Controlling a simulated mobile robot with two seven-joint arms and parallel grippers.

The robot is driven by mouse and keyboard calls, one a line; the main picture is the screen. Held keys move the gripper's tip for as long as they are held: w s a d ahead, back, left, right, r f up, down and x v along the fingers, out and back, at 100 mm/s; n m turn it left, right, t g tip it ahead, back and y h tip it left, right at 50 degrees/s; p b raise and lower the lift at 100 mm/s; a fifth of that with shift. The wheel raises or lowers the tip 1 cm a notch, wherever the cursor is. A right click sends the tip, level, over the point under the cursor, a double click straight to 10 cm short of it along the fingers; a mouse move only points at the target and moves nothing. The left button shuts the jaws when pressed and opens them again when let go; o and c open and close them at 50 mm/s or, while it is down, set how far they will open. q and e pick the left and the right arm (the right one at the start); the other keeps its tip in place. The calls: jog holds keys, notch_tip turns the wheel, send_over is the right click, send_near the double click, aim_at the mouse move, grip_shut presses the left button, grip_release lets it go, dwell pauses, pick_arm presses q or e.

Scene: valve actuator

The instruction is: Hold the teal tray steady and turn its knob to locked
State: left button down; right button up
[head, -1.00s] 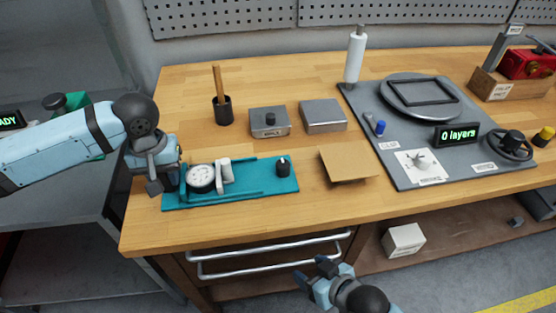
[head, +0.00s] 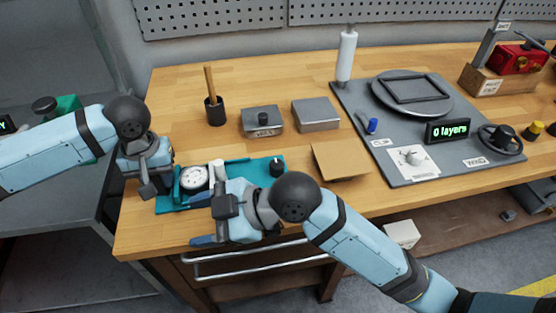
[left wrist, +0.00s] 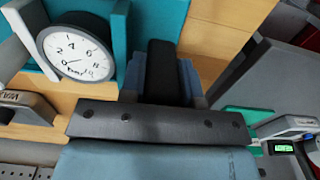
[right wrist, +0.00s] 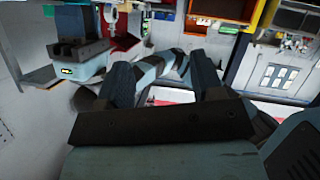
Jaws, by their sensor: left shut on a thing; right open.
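The teal tray (head: 262,168) lies near the bench's front left edge. It carries a white dial gauge (head: 194,177), which also shows in the left wrist view (left wrist: 74,55), and a black knob (head: 277,166) at its right end. My left gripper (head: 150,190) is shut on the tray's left end; its fingers (left wrist: 165,75) show beside the gauge. My right gripper (head: 208,224) is open and empty, over the tray's front edge, left of and nearer than the knob. Its forearm hides the tray's front middle. The knob's setting is too small to read.
Behind the tray stand a grey box with a black knob (head: 262,121), a plain grey box (head: 316,114) and a black cup (head: 215,111) with a wooden handle. A cardboard sheet (head: 340,160) lies right of the tray. A grey mat (head: 400,175) with a turntable fills the right.

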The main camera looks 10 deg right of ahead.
aim_at(278, 162)
jog(key=w+d+h, duration=0.1)
jog(key=w, duration=0.1)
jog(key=w+d+f+n+g+h, duration=0.1)
jog(key=w+d, duration=0.1)
jog(key=w+d+n+h, duration=0.1)
jog(key=w, duration=0.1)
jog(key=shift+d+f+g, duration=0.2)
jog(key=shift+f+g, duration=0.1)
jog(key=shift+f, duration=0.1)
jog(key=w+d+h, duration=0.1)
jog(key=w+d, duration=0.2)
jog(key=w+d+g+h, duration=0.1)
jog(key=shift+w+d+r+n+h, duration=0.2)
jog(key=shift+d+r+n+h, duration=0.1)
jog(key=shift+d+r+n, duration=0.1)
jog(key=w+d+r+g+h, duration=0.1)
jog(key=w+d+r+h, duration=0.15)
jog(key=d, duration=0.25)
jog(key=w+d+r+h, duration=0.1)
jog(key=w+d+r, duration=0.3)
jog(key=d, duration=0.2)
jog(key=shift+n, duration=0.4)
jog(key=x, duration=1.2)
jog(key=shift+s+a+r, duration=0.15)
jog(key=shift+a, duration=0.05)
jog(key=c, duration=0.9)
